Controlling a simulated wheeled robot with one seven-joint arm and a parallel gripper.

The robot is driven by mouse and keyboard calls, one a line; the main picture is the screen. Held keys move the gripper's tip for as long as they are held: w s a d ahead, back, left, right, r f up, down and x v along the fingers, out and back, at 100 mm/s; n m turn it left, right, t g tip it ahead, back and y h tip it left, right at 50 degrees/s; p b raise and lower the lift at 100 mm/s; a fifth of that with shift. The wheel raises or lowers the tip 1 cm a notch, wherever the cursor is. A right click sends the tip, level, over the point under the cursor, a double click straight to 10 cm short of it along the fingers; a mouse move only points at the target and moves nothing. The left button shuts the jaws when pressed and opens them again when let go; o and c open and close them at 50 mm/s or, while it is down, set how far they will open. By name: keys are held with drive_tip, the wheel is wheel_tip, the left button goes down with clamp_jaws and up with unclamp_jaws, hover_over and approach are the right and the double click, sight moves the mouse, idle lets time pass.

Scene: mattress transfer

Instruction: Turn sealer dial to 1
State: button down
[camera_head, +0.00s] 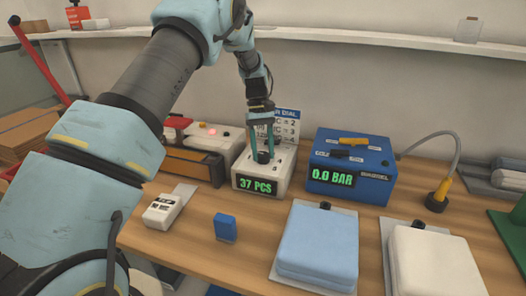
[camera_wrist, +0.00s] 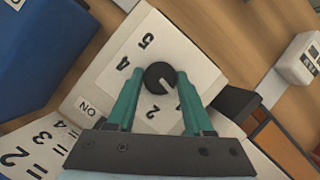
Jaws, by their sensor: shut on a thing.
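The black round dial (camera_wrist: 159,76) sits on top of a white box (camera_wrist: 103,72). In the wrist view the numbers 5, 4, 2 and 1 show around it; the spot between 4 and 2 is covered by a finger. The dial's white mark points down and right, roughly toward the 1 side; I cannot tell if it lines up exactly. My gripper (camera_wrist: 160,78) has its two teal fingers on either side of the dial, shut on it. In the head view my gripper (camera_head: 265,152) reaches down onto the white box (camera_head: 272,178), whose display reads 37 PCS.
A sealer with a red handle and red light (camera_head: 208,132) stands left of the white box. A blue box (camera_head: 350,170) reading 0.0 BAR stands close on the right. A number card (camera_head: 287,124) is behind. Blue (camera_head: 318,245) and white (camera_head: 435,262) mattresses lie in front.

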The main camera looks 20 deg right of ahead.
drive_tip(key=shift+c, duration=1.5)
unclamp_jaws()
drive_tip(key=shift+w, duration=0.1)
drive_tip(key=b+v, duration=0.2)
drive_tip(key=v, duration=0.5)
drive_tip(key=shift+r, duration=0.25)
drive_tip(key=a+r+t+h, duration=0.1)
drive_tip(key=a+r+t, duration=0.15)
drive_tip(key=a, duration=1.85)
drive_tip(key=s+a+f+t, duration=0.3)
drive_tip(key=s+a, duration=1.1)
drive_tip(key=a, duration=0.2)
drive_tip(key=shift+s+a+t, duration=0.25)
drive_tip(key=shift+a+t, duration=0.1)
